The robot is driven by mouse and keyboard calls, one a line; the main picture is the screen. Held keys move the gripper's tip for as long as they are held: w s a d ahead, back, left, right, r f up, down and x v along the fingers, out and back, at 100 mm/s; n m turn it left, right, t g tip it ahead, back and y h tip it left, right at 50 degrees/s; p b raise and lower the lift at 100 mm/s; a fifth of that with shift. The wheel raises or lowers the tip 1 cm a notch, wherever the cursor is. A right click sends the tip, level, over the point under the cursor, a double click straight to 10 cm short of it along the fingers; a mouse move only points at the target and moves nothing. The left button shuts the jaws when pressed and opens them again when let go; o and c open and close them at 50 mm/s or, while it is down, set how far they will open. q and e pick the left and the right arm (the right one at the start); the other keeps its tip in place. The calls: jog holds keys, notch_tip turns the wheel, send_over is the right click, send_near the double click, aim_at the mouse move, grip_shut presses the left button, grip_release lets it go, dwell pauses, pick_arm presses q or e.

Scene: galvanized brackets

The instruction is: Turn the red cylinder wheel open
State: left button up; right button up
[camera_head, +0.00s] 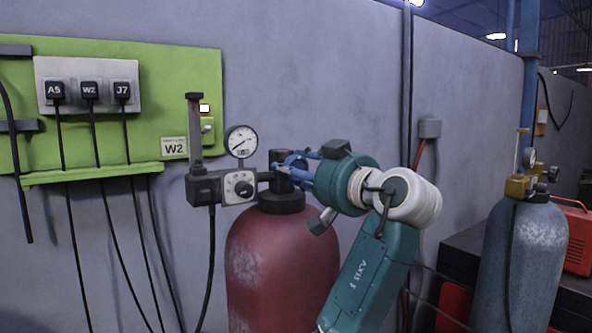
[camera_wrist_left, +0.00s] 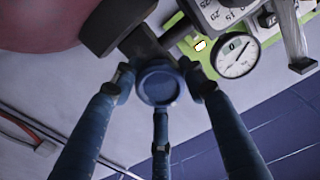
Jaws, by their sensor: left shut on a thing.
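The red cylinder (camera_head: 280,265) stands upright against the wall in the head view, with a dark valve (camera_head: 281,188) on top. A round blue wheel (camera_wrist_left: 158,85) sits on the side of the valve and faces the left wrist camera. My left gripper (camera_head: 297,172) is at the valve from the right. Its three blue fingers are shut around the wheel, with two tips at the sides and one below in the wrist view. In the head view the fingers mostly hide the wheel. My right gripper is not in view.
A pressure gauge (camera_head: 241,141) and a regulator block (camera_head: 239,187) sit left of the valve. A green panel (camera_head: 190,80) with plugged cables hangs at left. A grey-blue cylinder (camera_head: 522,265) and a red case (camera_head: 578,240) stand at right.

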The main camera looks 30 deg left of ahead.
pick_arm(q)
jog(key=n+b, duration=0.4)
jog(key=b, duration=0.1)
jog(key=shift+f+b, duration=0.15)
jog(key=shift+b, duration=0.2)
jog(key=shift+n+b, duration=0.7)
jog(key=shift+n, duration=0.4)
jog(key=n+b, duration=0.1)
jog(key=n, duration=0.1)
jog(key=shift+n, duration=0.4)
jog(key=n+b, duration=0.1)
jog(key=n, duration=0.2)
jog(key=shift+n+b, duration=0.3)
jog(key=shift+b, duration=0.05)
jog(key=n, duration=0.3)
jog(key=shift+n+b, duration=0.3)
jog(key=shift+b, duration=0.05)
jog(key=n, duration=0.4)
jog(key=shift+n+b, duration=0.35)
jog(key=shift+n, duration=1.35)
jog(key=o, duration=1.2)
